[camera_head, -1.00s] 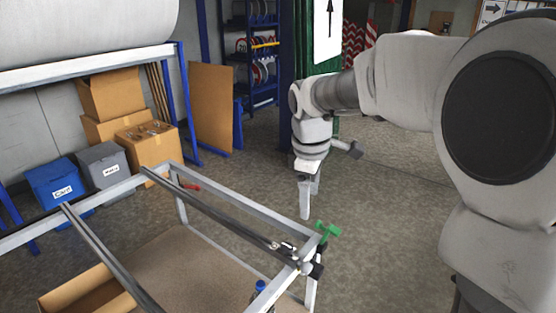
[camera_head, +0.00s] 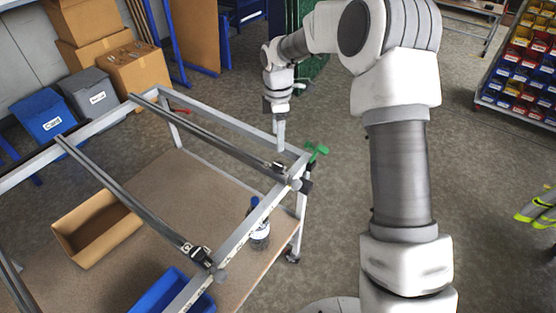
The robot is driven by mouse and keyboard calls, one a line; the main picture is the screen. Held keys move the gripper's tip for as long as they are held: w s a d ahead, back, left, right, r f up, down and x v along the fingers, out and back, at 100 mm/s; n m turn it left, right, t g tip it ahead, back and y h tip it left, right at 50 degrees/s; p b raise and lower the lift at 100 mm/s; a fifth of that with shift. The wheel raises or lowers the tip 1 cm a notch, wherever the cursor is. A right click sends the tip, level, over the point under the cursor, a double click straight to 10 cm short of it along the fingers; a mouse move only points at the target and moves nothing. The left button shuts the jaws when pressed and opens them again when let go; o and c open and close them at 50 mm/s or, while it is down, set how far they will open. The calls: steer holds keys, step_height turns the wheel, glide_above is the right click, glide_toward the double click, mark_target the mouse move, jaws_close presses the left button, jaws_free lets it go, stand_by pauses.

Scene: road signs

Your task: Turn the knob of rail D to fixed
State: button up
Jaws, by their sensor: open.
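A metal frame table carries several grey rails. The farthest rail (camera_head: 205,122) ends in a dark knob (camera_head: 304,186) at the frame's right edge. A nearer rail (camera_head: 125,186) ends in another dark knob (camera_head: 219,275). The rail letters and knob markings are too small to read, so I cannot tell which rail is D. My gripper (camera_head: 279,146) points down beyond the far rail, left of a green clamp-like part (camera_head: 317,152) on the frame corner. It holds nothing that I can see. The gap between its fingers is hard to make out.
Blue and grey bins (camera_head: 89,92) stand at the back left. Coloured parts bins (camera_head: 520,62) stand at right.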

mark_target(278, 164)
step_height(278, 164, down, 11)
steer(key=shift+f+p, duration=0.2)
steer(key=shift+p, duration=0.45)
steer(key=shift+c, duration=0.4)
jaws_close()
